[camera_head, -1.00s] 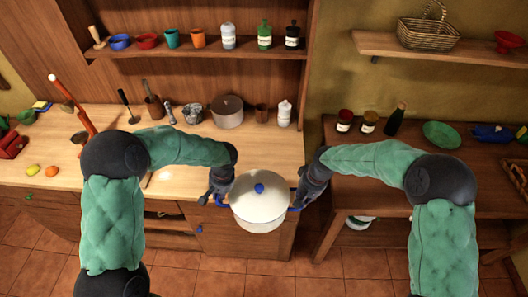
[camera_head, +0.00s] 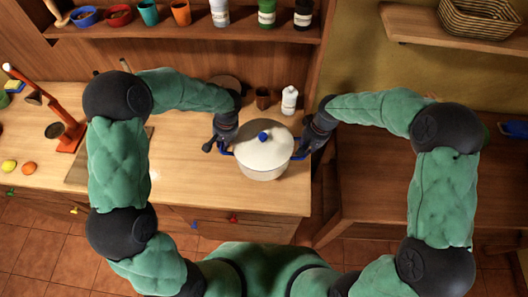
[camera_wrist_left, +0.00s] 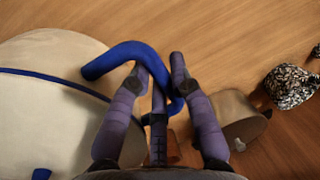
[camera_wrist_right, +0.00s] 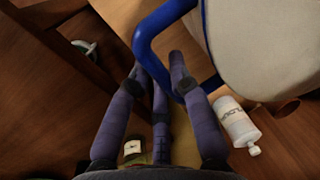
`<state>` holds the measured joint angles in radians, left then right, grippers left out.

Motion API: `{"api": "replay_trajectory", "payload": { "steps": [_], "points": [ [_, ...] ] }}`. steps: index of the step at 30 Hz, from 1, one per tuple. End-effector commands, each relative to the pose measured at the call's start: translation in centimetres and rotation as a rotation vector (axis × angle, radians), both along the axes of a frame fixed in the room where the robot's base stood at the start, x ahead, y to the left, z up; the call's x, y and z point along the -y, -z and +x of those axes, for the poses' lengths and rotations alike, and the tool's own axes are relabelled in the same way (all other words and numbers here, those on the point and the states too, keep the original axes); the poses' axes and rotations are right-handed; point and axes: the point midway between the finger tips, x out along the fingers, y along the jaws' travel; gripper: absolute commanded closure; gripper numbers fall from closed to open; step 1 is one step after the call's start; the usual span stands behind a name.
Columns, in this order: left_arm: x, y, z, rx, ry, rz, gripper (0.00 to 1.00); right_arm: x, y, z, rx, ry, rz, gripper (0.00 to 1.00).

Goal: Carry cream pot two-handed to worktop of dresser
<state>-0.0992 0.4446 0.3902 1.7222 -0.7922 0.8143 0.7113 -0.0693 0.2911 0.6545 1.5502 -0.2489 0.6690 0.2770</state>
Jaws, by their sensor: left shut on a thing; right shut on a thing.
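The cream pot (camera_head: 264,160) has a lid with a blue knob (camera_head: 263,137) and blue side handles. In the head view it is upright over the right part of the dresser's worktop (camera_head: 190,168); I cannot tell if its base touches the wood. My left gripper (camera_head: 224,150) is shut on the pot's left handle, and the blue loop shows between its fingers in the left wrist view (camera_wrist_left: 160,85). My right gripper (camera_head: 303,150) is shut on the right handle, also seen in the right wrist view (camera_wrist_right: 165,70). The pot's underside is hidden.
Behind the pot stand a white bottle (camera_head: 289,100), a brown cup (camera_head: 262,98) and a larger pot, partly hidden by my left arm. A red stand (camera_head: 65,125) and fruit (camera_head: 28,168) are at the left. A dark side table (camera_head: 375,190) stands right, past a gap.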

Motion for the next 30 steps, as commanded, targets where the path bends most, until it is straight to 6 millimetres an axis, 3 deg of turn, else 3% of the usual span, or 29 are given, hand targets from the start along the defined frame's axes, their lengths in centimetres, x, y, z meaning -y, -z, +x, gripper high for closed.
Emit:
{"api": "replay_trajectory", "payload": {
  "steps": [17,30],
  "points": [
    [-0.1,0.0,0.1,0.002,-0.002,0.002,1.0,0.1,0.0,0.1,0.003,0.002,-0.001,1.0],
    [-0.1,1.5,0.1,0.002,-0.002,0.002,1.0,0.1,1.5,0.1,0.003,0.002,-0.001,1.0]
  ]
}}
